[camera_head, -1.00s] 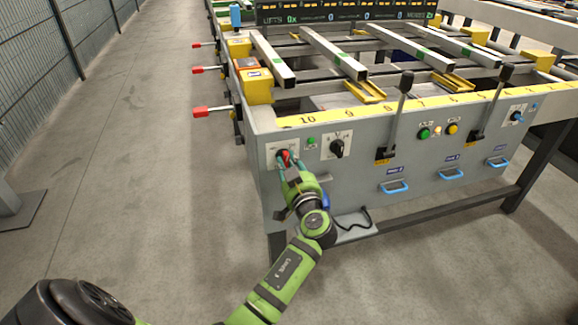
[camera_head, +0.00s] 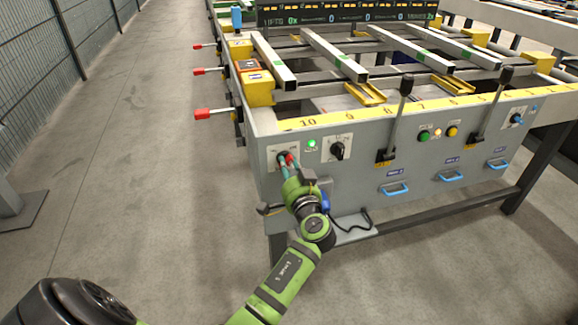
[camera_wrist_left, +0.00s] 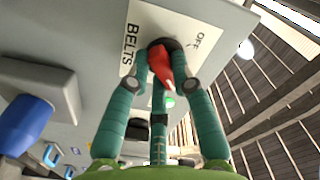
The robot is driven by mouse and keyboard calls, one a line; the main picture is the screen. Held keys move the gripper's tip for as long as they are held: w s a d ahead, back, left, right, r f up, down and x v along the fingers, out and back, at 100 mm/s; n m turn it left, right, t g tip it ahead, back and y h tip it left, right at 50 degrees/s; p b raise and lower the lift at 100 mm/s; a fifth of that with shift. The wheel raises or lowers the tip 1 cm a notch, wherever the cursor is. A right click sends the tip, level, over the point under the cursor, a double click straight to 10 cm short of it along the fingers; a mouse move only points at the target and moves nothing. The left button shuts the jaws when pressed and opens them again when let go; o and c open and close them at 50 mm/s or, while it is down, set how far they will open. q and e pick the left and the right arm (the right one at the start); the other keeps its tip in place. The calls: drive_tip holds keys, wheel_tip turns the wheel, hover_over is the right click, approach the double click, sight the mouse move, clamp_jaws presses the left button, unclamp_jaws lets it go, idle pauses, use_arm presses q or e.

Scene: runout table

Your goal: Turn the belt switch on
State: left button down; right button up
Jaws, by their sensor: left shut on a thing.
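The belt switch (camera_head: 289,158) is a red handle on a white plate at the left end of the grey control panel. In the left wrist view the red handle (camera_wrist_left: 162,68) stands out from a dark round base, beside the printed words BELTS and OFF. My left gripper (camera_head: 287,168) is shut on the red handle, with a teal finger on each side of it in the left wrist view. The fingers hide part of the switch and its plate. A small green lamp (camera_head: 312,143) right of the switch glows brightly. My right gripper is out of view.
A black rotary knob (camera_head: 338,150) sits right of the lamp. Two black levers (camera_head: 399,115) rise from the panel further right. Blue handles (camera_head: 395,189) stick out lower down. Red-tipped handles (camera_head: 203,114) project at the left. The floor left of the table is clear.

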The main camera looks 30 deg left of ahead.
use_arm(q)
drive_tip(key=shift+f, duration=0.1)
idle(0.4)
drive_tip(key=c, duration=1.1)
unclamp_jaws()
drive_tip(key=shift+o, duration=0.2)
drive_tip(key=v, duration=1.2)
